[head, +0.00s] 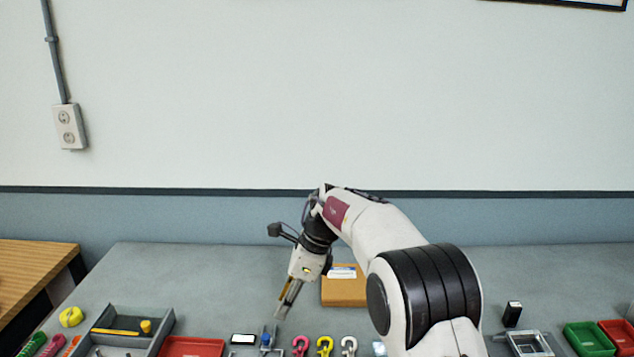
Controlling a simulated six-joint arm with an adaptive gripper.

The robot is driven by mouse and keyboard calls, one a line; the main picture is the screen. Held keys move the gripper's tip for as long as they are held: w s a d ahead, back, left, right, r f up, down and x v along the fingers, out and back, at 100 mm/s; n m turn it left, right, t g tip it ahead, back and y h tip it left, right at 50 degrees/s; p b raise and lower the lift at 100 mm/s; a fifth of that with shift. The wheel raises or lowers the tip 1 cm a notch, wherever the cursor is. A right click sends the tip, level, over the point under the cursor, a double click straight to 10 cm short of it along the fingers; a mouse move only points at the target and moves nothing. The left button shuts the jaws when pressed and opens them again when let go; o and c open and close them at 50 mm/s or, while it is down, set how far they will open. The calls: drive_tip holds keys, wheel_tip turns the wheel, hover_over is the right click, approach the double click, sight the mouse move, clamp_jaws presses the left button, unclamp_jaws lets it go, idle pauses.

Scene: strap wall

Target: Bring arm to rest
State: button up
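My arm reaches up from the bottom right of the head view and bends down to the left. How far the fingertips are above the table is hard to tell.
Pink, yellow and white hooks (325,346) stand in front. A grey tray (165,320), red tray (192,346) and yellow tape roll (71,316) are left. Green (588,338) and red bins (618,334) are right. The back of the table is mostly clear before the wall (200,110).

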drive_tip(key=w+a+r+m+t+y, duration=0.3)
drive_tip(key=w+a+m+t, duration=0.15)
drive_tip(key=w+m, duration=0.35)
drive_tip(key=w+d+r+m+t, duration=0.2)
drive_tip(key=w+r+m+t, duration=0.3)
drive_tip(key=m, duration=0.4)
drive_tip(key=s+d+r+m+t+h, duration=0.1)
drive_tip(key=s+d+r+m+h, duration=0.15)
drive_tip(key=d+m, duration=0.35)
drive_tip(key=s+d+r+m+h, duration=0.2)
drive_tip(key=d+m+h, duration=0.1)
drive_tip(key=d+m, duration=0.3)
drive_tip(key=s+d+r+m+t+h, duration=0.1)
drive_tip(key=s+d+r+m+h, duration=0.1)
drive_tip(key=d+m, duration=0.4)
drive_tip(key=s+d+f+m+g+h, duration=0.1)
drive_tip(key=s+d+m+g+h, duration=0.1)
drive_tip(key=s+d+m, duration=0.55)
drive_tip(key=s+d+f+m+g+h, duration=0.1)
drive_tip(key=s+d+f+m+g, duration=0.2)
drive_tip(key=s, duration=0.8)
drive_tip(key=s+m+g+y, duration=0.1)
drive_tip(key=s+m+y, duration=0.2)
drive_tip(key=s, duration=2.4)
drive_tip(key=shift+a+m, duration=0.2)
drive_tip(key=shift+m, duration=2.25)
